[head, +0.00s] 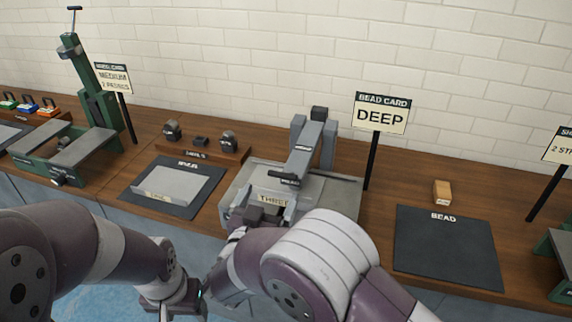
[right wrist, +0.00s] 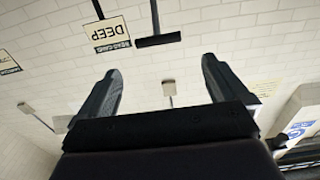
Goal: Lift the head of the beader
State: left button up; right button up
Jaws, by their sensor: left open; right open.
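The beader (head: 335,205) is a grey machine on the bench in the middle of the head view. Its long grey head (head: 305,150) slopes down towards the front, with a dark lettered end piece low at the front. My right gripper (head: 262,214) is at the beader's front edge, below the head and partly hidden by my arm. In the right wrist view its two fingers (right wrist: 165,78) are spread with nothing between them. My left gripper (head: 182,305) is low in front of the bench, empty, its tips hard to make out.
A "DEEP" bead card (head: 382,115) stands on a post right of the beader. A dark "BEAD" mat (head: 445,245) and a small wooden block (head: 441,192) lie further right. A mat with a grey sheet piece (head: 172,184) lies left. A green machine (head: 85,135) stands far left.

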aim_at(283, 174)
jog(key=x, duration=0.6)
jog(key=p+x, duration=0.1)
jog(key=x, duration=0.2)
jog(key=shift+w+d+f, duration=0.25)
jog(key=shift+w+f, duration=0.05)
jog(key=shift+w+d, duration=0.1)
jog(key=shift+w, duration=0.5)
jog(key=shift+w+d+f, duration=0.1)
jog(key=shift+w+d, duration=0.05)
jog(key=shift+w, duration=0.15)
